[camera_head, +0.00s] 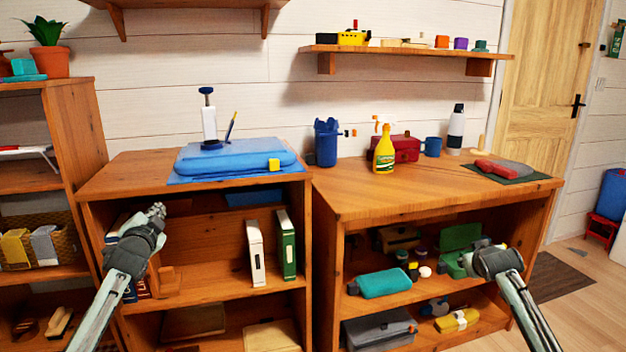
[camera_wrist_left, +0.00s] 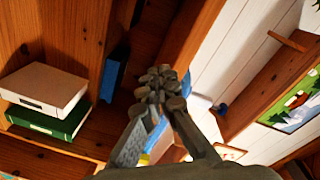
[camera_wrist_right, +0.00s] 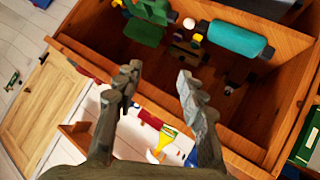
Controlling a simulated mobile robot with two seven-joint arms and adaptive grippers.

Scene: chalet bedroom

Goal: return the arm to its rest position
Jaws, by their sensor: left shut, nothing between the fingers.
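My left gripper (camera_head: 156,212) is raised in front of the left wooden cabinet, its tip pointing up and to the right. In the left wrist view the left gripper's fingers (camera_wrist_left: 160,82) meet, with nothing between them. My right gripper (camera_wrist_right: 158,88) is in front of the right cabinet's upper shelf; its fingers stand apart in the right wrist view, with nothing between them. In the head view the right arm's end (camera_head: 495,262) shows, but its fingers are hard to make out.
The left cabinet (camera_head: 130,172) has a blue case (camera_head: 235,156) on top and two binders (camera_head: 256,253) inside. The right cabinet (camera_head: 350,205) bears a yellow spray bottle (camera_head: 384,152); a teal roll (camera_head: 385,283) lies on its shelf. Open floor (camera_head: 585,310) lies at the right.

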